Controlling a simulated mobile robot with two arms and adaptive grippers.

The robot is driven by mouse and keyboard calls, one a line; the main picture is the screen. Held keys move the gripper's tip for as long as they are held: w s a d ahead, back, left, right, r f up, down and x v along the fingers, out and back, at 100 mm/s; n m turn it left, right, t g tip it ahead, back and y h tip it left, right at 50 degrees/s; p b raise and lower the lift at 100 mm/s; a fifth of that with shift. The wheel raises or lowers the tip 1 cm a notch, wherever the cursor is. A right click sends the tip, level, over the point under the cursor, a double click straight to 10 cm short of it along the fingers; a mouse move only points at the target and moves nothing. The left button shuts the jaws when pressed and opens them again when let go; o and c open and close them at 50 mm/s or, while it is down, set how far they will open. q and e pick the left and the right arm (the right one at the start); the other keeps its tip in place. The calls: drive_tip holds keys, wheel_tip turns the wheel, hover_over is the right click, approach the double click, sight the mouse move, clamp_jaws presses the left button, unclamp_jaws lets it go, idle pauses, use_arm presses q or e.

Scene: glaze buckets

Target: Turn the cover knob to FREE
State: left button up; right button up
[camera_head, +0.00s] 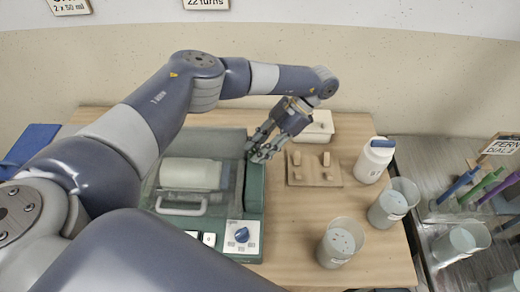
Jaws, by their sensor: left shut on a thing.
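A green machine (254,188) with a see-through cover stands on the wooden table. A white cylinder (190,174) lies under the cover. My left gripper (258,154) reaches down to the machine's back right part, beside the cover's right edge. Its fingers are shut on the cover knob, which they hide almost wholly. The knob's marks and pointer cannot be read. A separate blue dial (242,235) sits on a white plate at the machine's front right, clear of the gripper. My right gripper is out of view.
A wooden block with pegs (314,168) and a white box (319,127) stand right of the gripper. A blue-capped white jar (373,160) and two translucent buckets (341,243), (394,203) are farther right. A grey side table (450,165) holds coloured tubes. My arm hides the machine's left part.

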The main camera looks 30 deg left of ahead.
use_arm(q)
drive_tip(key=shift+a+n+g+h, duration=0.15)
drive_tip(key=shift+n+g+h, duration=0.45)
drive_tip(key=shift+n+h, duration=0.75)
drive_tip(key=shift+n, duration=0.45)
drive_tip(key=o, duration=1.1)
drive_tip(key=shift+c, duration=0.2)
drive_tip(key=shift+w, duration=0.1)
